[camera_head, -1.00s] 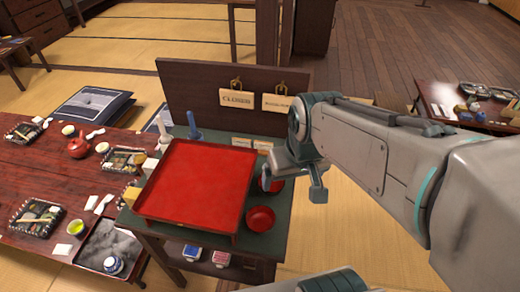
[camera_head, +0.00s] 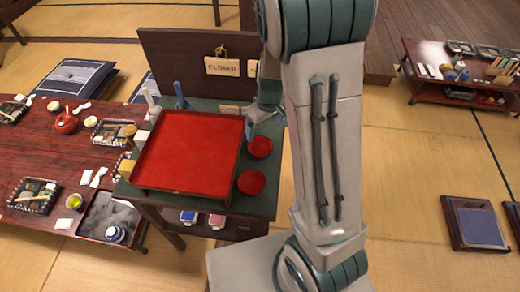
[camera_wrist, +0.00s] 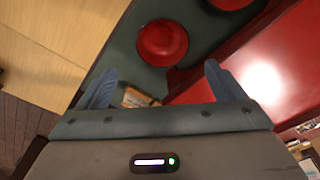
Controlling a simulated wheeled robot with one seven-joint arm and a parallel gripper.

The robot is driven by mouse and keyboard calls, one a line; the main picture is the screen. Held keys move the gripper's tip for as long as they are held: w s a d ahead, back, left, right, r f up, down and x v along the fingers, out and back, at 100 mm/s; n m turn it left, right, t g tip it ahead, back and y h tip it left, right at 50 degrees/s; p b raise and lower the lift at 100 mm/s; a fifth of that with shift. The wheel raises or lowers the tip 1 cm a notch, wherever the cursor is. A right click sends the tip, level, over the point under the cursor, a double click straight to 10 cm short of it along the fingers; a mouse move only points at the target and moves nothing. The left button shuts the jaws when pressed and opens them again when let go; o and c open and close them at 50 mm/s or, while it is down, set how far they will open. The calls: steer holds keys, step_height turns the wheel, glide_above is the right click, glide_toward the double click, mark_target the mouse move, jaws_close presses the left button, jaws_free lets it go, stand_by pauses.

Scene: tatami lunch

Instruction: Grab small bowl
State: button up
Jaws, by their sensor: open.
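Two small red bowls stand on the dark green stand top, right of the large red tray (camera_head: 190,150). The back bowl (camera_head: 260,147) is just in front of my gripper (camera_head: 258,132), and the front bowl (camera_head: 251,182) is nearer the stand's front. In the wrist view the back bowl (camera_wrist: 162,43) lies beyond and between my two open fingertips (camera_wrist: 160,78), apart from them. The front bowl (camera_wrist: 232,3) is cut off at the top edge. My gripper is open and empty. My arm partly hides the stand's right back area in the head view.
The tray's raised edge is close on the bowls' left. A dark back panel with a CLOSED sign (camera_head: 222,67) rises behind the stand (camera_head: 270,204). Small cards (camera_wrist: 138,97) lie near the fingers.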

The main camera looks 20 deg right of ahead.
glide_toward(259, 152)
steer(key=shift+d+f, duration=0.3)
steer(key=shift+w+a+f, duration=0.15)
steer(key=shift+f, duration=0.85)
steer(key=shift+w+a+f, duration=0.1)
steer(key=shift+w+f, duration=0.05)
steer(key=shift+f, duration=0.85)
steer(key=shift+w+a+f, duration=0.15)
steer(key=shift+f, duration=0.85)
steer(key=c, duration=0.7)
